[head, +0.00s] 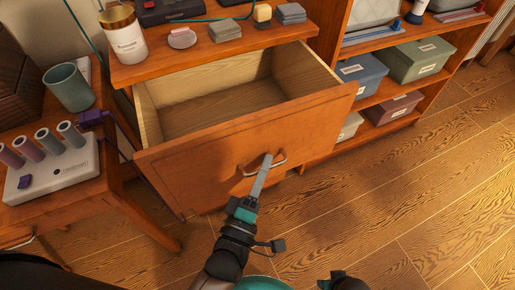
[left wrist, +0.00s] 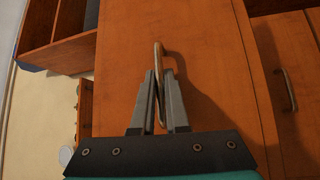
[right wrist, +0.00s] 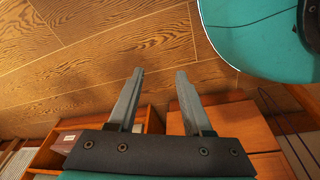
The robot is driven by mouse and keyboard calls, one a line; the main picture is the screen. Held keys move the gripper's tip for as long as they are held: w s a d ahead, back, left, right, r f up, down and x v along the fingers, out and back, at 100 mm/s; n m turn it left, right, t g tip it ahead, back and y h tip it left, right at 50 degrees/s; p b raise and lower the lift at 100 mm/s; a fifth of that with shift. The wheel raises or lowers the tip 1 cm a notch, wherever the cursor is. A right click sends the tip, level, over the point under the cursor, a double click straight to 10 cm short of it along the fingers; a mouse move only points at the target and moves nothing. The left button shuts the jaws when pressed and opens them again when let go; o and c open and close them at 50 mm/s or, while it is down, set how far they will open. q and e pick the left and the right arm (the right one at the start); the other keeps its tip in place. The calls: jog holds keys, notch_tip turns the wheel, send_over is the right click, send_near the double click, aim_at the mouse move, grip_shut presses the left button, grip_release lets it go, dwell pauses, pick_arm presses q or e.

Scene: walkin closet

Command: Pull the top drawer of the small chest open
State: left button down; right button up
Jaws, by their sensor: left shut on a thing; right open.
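The small chest (head: 235,35) stands at the upper middle of the head view. Its top drawer (head: 185,170) is pulled well out, and its bare wooden inside shows and looks empty. My left gripper (head: 266,165) is shut on the drawer's metal handle (head: 280,160). In the left wrist view the fingers (left wrist: 160,80) close around the handle (left wrist: 158,55). My right gripper (right wrist: 155,75) is open and empty in the right wrist view, above the wooden floor; its fingers are not clear in the head view.
A side table (head: 105,185) with a teal mug (head: 68,87) and a rack of tubes (head: 50,170) stands close to the drawer's left. A shelf unit (head: 440,85) with boxes is at the right. A jar (head: 123,35) sits on the chest. Floor at the lower right is clear.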

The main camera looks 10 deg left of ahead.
pick_arm(q)
jog(key=shift+s+d, duration=0.45)
jog(key=shift+s, duration=0.25)
pick_arm(e)
jog(key=shift+s+d+f, duration=0.25)
jog(key=shift+f, duration=0.1)
pick_arm(q)
jog(key=c, duration=0.9)
grip_release()
